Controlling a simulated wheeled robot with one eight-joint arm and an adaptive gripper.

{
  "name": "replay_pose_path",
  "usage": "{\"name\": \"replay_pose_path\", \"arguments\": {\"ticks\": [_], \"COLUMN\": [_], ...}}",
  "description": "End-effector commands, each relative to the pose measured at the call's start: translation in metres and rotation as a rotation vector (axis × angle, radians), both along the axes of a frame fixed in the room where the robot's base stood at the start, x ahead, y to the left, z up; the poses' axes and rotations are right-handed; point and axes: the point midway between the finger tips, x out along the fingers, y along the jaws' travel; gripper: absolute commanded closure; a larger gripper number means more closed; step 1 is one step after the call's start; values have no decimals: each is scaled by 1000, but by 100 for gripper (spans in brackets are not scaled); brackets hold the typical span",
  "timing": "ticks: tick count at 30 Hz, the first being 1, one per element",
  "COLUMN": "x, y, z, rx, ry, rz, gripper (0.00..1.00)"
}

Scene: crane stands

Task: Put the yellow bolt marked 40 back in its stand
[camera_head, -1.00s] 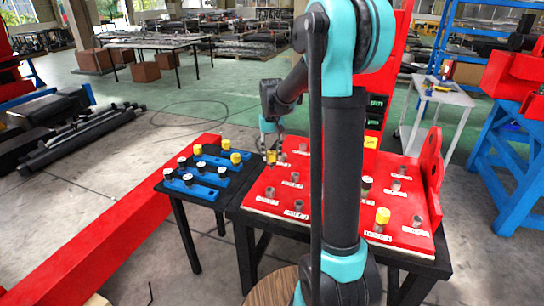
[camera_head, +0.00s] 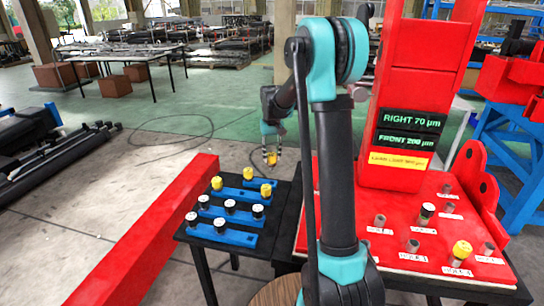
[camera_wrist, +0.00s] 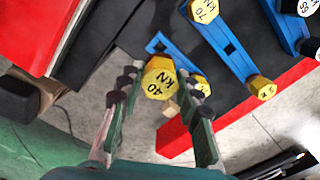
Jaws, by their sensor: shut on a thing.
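My gripper (camera_wrist: 157,92) is shut on the yellow bolt marked 40 KN (camera_wrist: 159,77), whose hexagonal head faces the wrist camera. In the head view my gripper (camera_head: 270,150) points down and holds the bolt (camera_head: 271,160) above the far end of the small black table. A short blue stand (camera_wrist: 157,43) lies below and beyond the bolt in the wrist view, partly hidden by it. Another yellow bolt (camera_wrist: 202,86) sits at that stand's other end. In the head view this farthest stand (camera_head: 258,184) carries one yellow bolt (camera_head: 248,173) at its left.
A longer blue stand (camera_wrist: 229,46) beside it holds two yellow bolts; one is marked 70 KN (camera_wrist: 204,10). Nearer stands hold white and black bolts (camera_head: 231,206). A red plate (camera_head: 385,250) with labelled posts lies right. A red beam (camera_head: 150,240) runs along the left.

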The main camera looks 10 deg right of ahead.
Motion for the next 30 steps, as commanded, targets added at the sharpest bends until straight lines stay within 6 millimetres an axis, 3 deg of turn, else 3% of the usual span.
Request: {"name": "replay_pose_path", "arguments": {"ticks": [13,30], "x": [0,0], "y": [0,0], "z": [-5,-50], "rx": [0,0], "ry": [0,0], "rz": [2,2], "gripper": [99,99]}}
